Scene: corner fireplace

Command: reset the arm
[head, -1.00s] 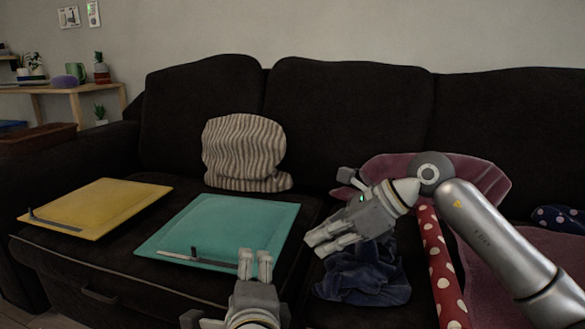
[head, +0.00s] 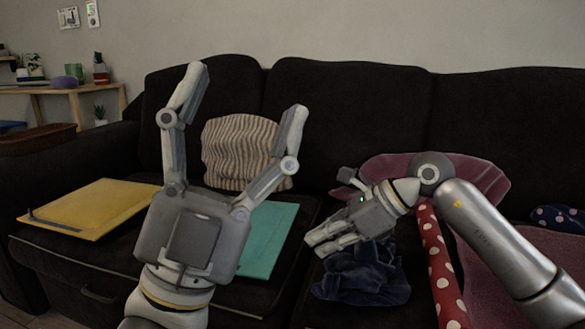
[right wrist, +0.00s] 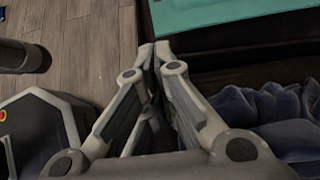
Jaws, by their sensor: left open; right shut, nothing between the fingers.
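My left gripper (head: 245,95) is raised in front of the sofa, its two fingers spread wide and empty. It covers much of the teal board (head: 272,240) and part of the striped beige cushion (head: 240,150). My right gripper (head: 316,243) is shut and empty, pointing left above the seat, just over a crumpled dark blue cloth (head: 365,277). In the right wrist view its fingertips (right wrist: 157,50) meet, with the blue cloth (right wrist: 265,115) to the right and the teal board (right wrist: 235,15) at the top.
A dark sofa (head: 345,110) fills the middle. A yellow board (head: 85,208) lies on its left seat. A red polka-dot item (head: 437,265) and a maroon cloth (head: 485,180) lie near my right arm. A wooden shelf (head: 80,100) stands at the back left.

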